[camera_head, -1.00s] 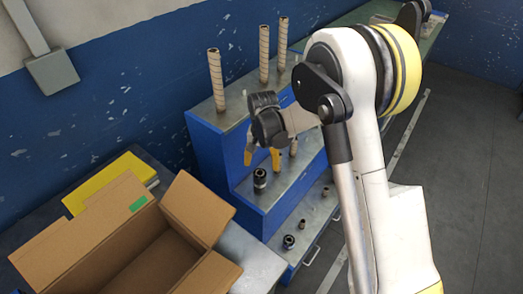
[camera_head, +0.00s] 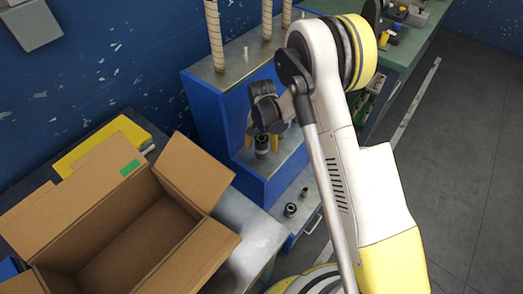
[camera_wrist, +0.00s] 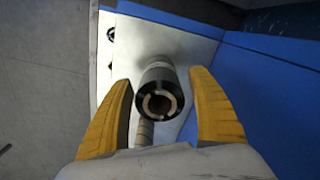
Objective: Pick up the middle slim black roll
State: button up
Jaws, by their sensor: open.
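A slim black roll (camera_head: 262,146) stands upright on the middle step of the blue stepped rack (camera_head: 225,122). In the wrist view the black roll (camera_wrist: 160,92) is seen nearly end-on, with a pale notched core. My gripper (camera_head: 262,142) has its yellow fingers open at the roll, one to each side in the head view. In the wrist view the roll lies between the spread fingers of my gripper (camera_wrist: 163,115), with gaps on both sides. The roll's lower part is partly hidden there.
Tall striped rolls (camera_head: 214,35) stand on the top step. Small black rolls (camera_head: 290,209) stand on the lowest step. A pale striped roll (camera_wrist: 145,132) shows near the left finger. An open cardboard box (camera_head: 180,250) is at lower left. Grey floor at right is clear.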

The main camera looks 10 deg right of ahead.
jog(key=shift+f, duration=0.2)
jog(key=c, duration=1.4)
jog(key=shift+r, duration=0.1)
